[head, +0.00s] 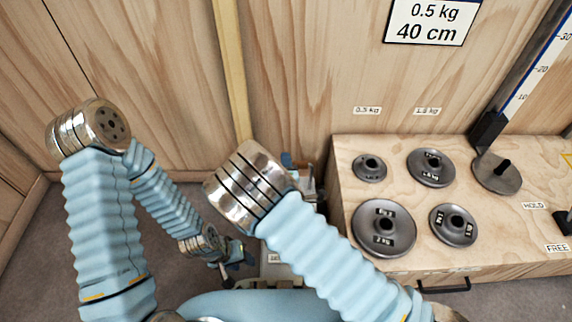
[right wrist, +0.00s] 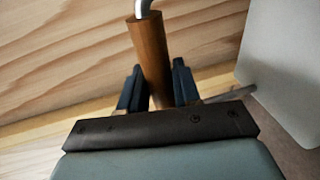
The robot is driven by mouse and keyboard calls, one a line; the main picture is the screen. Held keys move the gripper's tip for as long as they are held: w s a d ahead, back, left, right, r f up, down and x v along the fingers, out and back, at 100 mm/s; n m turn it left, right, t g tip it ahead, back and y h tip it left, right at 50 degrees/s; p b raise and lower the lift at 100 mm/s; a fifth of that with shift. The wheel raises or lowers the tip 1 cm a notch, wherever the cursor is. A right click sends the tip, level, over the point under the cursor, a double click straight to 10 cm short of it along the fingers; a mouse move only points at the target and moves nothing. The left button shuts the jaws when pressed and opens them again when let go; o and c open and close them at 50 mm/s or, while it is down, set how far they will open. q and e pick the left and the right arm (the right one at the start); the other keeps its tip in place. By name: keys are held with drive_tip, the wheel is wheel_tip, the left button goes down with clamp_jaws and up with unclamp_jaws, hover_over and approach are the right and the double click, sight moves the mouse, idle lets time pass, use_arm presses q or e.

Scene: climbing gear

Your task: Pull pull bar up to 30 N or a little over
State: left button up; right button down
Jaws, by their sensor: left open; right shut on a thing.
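In the right wrist view, the pull bar (right wrist: 151,55) is a brown, wood-like round bar, slightly tilted, with a shiny metal hook or loop at its upper end. My right gripper (right wrist: 158,88) has its two dark fingers on either side of the bar and is shut on it. In the head view, the bar and the right gripper are hidden behind my right arm. My left gripper (head: 238,262) is open, low in the head view, left of the wooden bench and apart from it. No force reading can be made out.
A wooden bench (head: 345,235) at the right carries several grey weight discs (head: 383,228). A blue-and-white scale (head: 535,62) marked 10, 20, 30 rises behind it. A sign (head: 430,22) reads 0.5 kg, 40 cm. Wooden walls enclose the back and left; grey floor (head: 45,250) is clear.

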drive_tip(key=shift+f+b, duration=1.45)
drive_tip(key=shift+f, duration=0.2)
drive_tip(key=c, duration=0.7)
unclamp_jaws()
